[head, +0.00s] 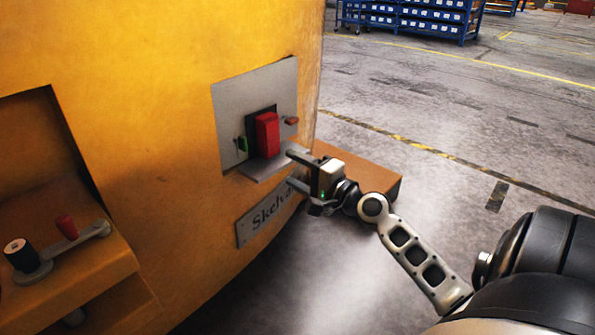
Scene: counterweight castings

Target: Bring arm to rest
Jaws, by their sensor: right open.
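My right gripper (292,169) is open, with its two fingers pointing left at the yellow machine casting (170,130). Its fingertips are close to the lower right of a grey metal plate (228,108) on the casting. A red block or switch (267,135) sits on a dark backing in the middle of this plate, above a small grey ledge. Nothing shows between the fingers. I cannot tell whether a fingertip touches the casting. My right arm (410,250) reaches in from the lower right. My left gripper is not in view.
A small green part (242,144) and an orange part (291,121) flank the red block. A "Skelv..." nameplate (262,218) is below, partly hidden by my gripper. A brown box-like block (385,182) lies behind my wrist. Floor at right is open.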

